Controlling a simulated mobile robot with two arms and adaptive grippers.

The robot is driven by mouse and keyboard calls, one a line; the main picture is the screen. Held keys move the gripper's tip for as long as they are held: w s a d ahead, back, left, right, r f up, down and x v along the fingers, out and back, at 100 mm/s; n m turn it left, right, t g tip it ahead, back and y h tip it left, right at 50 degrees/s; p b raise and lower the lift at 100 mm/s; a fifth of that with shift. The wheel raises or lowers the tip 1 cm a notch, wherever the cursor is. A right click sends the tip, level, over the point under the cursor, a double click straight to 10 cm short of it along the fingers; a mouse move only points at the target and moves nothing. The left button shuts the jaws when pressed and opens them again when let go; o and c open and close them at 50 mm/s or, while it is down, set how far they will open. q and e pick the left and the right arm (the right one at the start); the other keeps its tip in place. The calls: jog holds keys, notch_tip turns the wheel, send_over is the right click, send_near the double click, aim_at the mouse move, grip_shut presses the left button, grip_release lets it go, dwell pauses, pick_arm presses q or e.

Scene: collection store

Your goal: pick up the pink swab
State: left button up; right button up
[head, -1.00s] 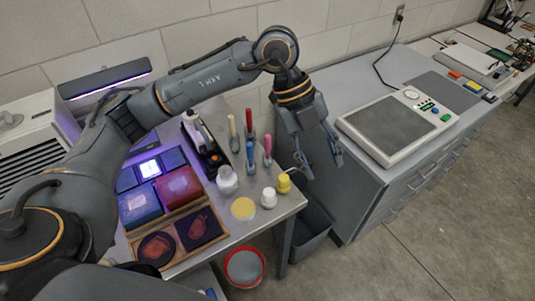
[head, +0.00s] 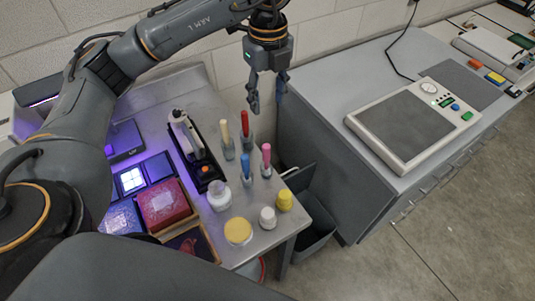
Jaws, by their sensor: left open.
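The pink swab (head: 266,155) stands upright in a small holder near the right edge of the metal table (head: 270,238). A blue swab (head: 245,168), a red swab (head: 245,124) and a cream swab (head: 225,133) stand close by in similar holders. My left gripper (head: 267,108) points down, open and empty. In the picture it shows just above the pink swab and right of the red one. I cannot tell its exact height above them. My right gripper is not in view.
A yellow-capped jar (head: 284,201), a white-capped jar (head: 267,218) and a yellow-topped round jar (head: 238,231) stand in front of the swabs. A black-and-white device (head: 196,150) is left of them. A grey cabinet (head: 345,180) stands right, beyond a grey bin (head: 318,232).

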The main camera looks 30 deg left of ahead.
aim_at(268, 145)
pick_arm(q)
notch_tip(268, 145, down, 7)
jog(key=b, duration=0.6)
jog(key=shift+w+r, duration=0.15)
jog(key=shift+r, duration=0.05)
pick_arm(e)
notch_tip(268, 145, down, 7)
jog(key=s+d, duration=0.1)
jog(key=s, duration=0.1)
pick_arm(q)
jog(key=shift+f, duration=0.15)
notch_tip(268, 145, down, 8)
jog(key=shift+r+p, duration=0.2)
jog(key=shift+p, duration=0.75)
jog(key=shift+f, duration=0.45)
jog(key=f+p, duration=0.1)
jog(key=f, duration=0.1)
jog(key=f+p, duration=0.1)
jog(key=f, duration=0.1)
jog(key=shift+s+a+f+p, duration=0.2)
jog(key=shift+p, duration=0.15)
jog(key=shift+f, duration=0.25)
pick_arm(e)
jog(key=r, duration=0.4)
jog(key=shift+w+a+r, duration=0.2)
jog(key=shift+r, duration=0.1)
